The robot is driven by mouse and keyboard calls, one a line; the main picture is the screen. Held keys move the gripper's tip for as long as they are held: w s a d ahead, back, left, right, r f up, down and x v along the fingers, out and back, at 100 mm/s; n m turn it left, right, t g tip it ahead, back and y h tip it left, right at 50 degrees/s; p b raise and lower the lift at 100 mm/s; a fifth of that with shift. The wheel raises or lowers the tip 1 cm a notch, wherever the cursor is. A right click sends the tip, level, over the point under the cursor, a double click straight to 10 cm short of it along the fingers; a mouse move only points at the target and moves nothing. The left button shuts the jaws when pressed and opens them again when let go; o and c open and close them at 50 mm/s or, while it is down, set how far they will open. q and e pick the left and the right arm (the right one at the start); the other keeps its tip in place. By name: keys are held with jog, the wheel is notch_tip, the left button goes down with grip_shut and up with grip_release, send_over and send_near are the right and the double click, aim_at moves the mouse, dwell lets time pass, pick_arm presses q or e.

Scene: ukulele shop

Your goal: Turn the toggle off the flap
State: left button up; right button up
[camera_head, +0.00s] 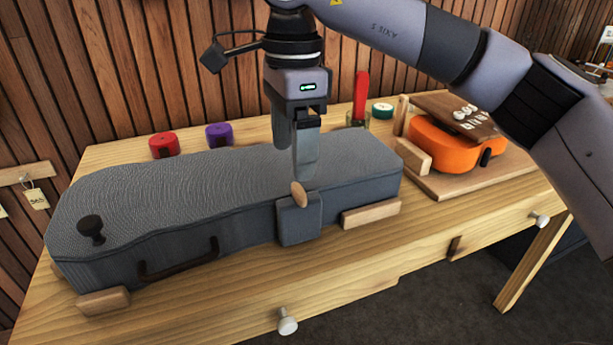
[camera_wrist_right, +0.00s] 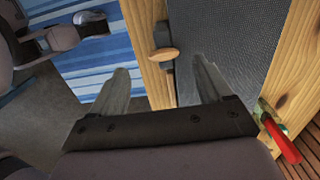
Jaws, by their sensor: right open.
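The wooden oval toggle (camera_head: 299,195) sits at the front edge of the grey ukulele case (camera_head: 180,190), at the top of its grey flap (camera_head: 299,222). The flap hangs over the case's front side. In the wrist view the toggle (camera_wrist_right: 163,54) lies crosswise over the flap (camera_wrist_right: 162,35). My right gripper (camera_head: 298,160) is open, pointing down just above the toggle. In the wrist view its fingers are on either side of the toggle, with nothing held. What looks like my left gripper (camera_wrist_right: 91,22) shows small in the wrist view; its jaws are unclear.
The case lies on a wooden bench (camera_head: 230,300) between wooden blocks. A black knob (camera_head: 91,228) stands on its left end. Red (camera_head: 164,145) and purple (camera_head: 219,134) rolls stand behind it. An orange body (camera_head: 440,145) in a wooden holder is at the right.

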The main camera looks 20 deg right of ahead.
aim_at(299, 190)
jog(key=shift+w+d+r, duration=0.15)
jog(key=shift+w+d, duration=0.05)
jog(key=shift+d, duration=0.25)
jog(key=shift+f, duration=0.3)
notch_tip(299, 190, down, 6)
jog(key=shift+s+f+b, duration=0.1)
jog(key=shift+b, duration=0.4)
jog(key=c, duration=1.1)
